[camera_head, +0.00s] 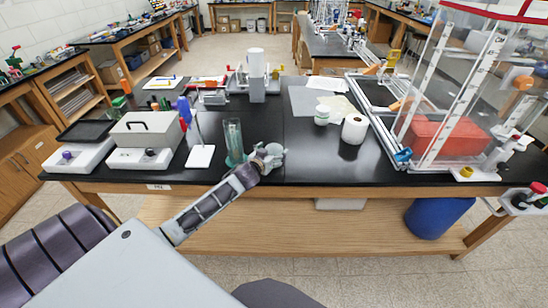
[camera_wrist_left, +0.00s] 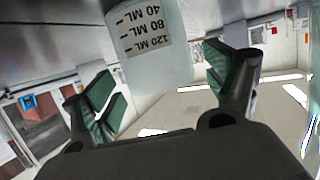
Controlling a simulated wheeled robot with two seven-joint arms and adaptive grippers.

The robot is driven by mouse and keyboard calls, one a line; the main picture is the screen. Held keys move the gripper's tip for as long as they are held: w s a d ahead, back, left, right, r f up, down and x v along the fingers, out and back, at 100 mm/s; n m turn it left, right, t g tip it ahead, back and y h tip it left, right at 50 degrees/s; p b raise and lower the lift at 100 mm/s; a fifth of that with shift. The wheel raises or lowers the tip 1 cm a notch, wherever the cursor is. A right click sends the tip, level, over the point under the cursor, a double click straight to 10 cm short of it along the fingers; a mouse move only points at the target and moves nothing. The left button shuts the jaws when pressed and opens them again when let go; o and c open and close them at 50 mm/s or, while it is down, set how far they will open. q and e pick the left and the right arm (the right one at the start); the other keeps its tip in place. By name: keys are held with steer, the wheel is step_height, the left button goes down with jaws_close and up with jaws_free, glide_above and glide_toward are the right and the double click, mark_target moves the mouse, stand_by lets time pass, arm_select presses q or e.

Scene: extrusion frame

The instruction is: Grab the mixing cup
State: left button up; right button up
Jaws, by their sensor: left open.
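The mixing cup looks like the tall, translucent greenish vessel (camera_head: 233,138) standing upright near the front edge of the black table. In the left wrist view a pale translucent cup (camera_wrist_left: 158,55) with a millilitre label, upside down in the picture, shows from the top edge between the two fingers. My left gripper (camera_head: 247,158) is beside the vessel, at its lower right. In the wrist view the left gripper (camera_wrist_left: 165,88) has its green-padded fingers spread wide, with visible gaps to the cup on both sides. My right gripper is not in view.
A white slab (camera_head: 201,156) and a grey-topped instrument (camera_head: 144,129) stand left of the vessel. A white roll (camera_head: 354,129) and a small jar (camera_head: 322,115) stand to the right. A clear-walled frame (camera_head: 450,80) with a red box fills the right end. Black table top lies bare between.

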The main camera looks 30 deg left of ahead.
arm_select(q)
steer(key=shift+x, duration=1.05)
steer(key=c, duration=0.9)
steer(key=shift+c, duration=0.2)
steer(key=shift+r, duration=0.25)
step_height(320, 180, up, 9)
stand_by(0.7)
steer(key=shift+r, duration=0.2)
stand_by(0.5)
